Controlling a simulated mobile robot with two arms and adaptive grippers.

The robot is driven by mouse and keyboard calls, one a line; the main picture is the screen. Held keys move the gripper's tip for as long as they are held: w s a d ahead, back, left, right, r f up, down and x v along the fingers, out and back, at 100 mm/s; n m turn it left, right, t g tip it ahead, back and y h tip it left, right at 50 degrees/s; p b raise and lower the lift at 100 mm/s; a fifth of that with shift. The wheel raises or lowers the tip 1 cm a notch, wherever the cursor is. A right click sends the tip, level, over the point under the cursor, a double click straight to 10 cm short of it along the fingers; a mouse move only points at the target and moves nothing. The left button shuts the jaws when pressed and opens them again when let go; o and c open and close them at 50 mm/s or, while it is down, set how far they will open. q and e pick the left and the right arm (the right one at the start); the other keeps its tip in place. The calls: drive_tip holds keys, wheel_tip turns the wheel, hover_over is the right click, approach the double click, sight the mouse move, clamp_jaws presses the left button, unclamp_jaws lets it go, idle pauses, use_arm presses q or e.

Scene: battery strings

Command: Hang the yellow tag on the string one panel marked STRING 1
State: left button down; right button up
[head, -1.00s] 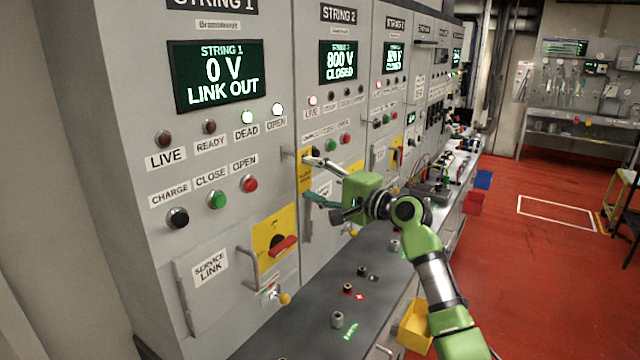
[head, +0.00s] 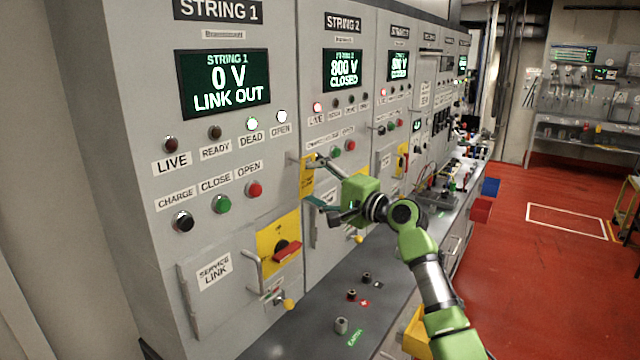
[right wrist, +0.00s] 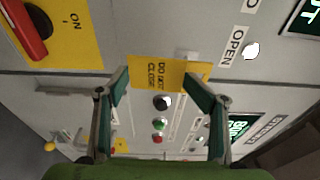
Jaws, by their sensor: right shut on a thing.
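The yellow tag (head: 307,176) is upright at the right edge of the string one panel (head: 150,120), just beside a small peg (head: 293,158). In the right wrist view the tag (right wrist: 168,73) reads DO NOT CLOSE. My right gripper (head: 318,182) is shut on the tag, its fingers (right wrist: 156,82) on the tag's near side. I cannot tell whether the tag touches the peg. The STRING 1 screen (head: 225,84) reads 0 V, LINK OUT. My left gripper is not in view.
A red rotary handle (head: 287,252) on a yellow plate and a grey pull handle stick out below the tag. The counter (head: 310,325) holds several small dark and grey posts. A yellow bin (head: 416,330) hangs at its front.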

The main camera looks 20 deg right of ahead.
sight(305, 187)
drive_tip(key=shift+a+f, duration=0.3)
drive_tip(key=shift+a, duration=0.15)
drive_tip(key=o, duration=1.1)
drive_tip(key=shift+w, duration=0.1)
drive_tip(key=o, duration=0.4)
drive_tip(key=shift+w+a+f, duration=0.2)
drive_tip(key=shift+w+a, duration=0.05)
drive_tip(key=shift+w, duration=0.05)
drive_tip(key=shift+w+a+f+g, duration=0.2)
drive_tip(key=shift+w+a+g, duration=0.15)
drive_tip(key=shift+w, duration=0.1)
drive_tip(key=shift+s+d+r, duration=0.15)
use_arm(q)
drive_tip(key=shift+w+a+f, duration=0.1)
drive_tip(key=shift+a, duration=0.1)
use_arm(e)
drive_tip(key=shift+s+d+r, duration=0.1)
drive_tip(key=shift+s+d, duration=0.05)
drive_tip(key=shift+d, duration=0.15)
drive_tip(key=shift+d, duration=0.1)
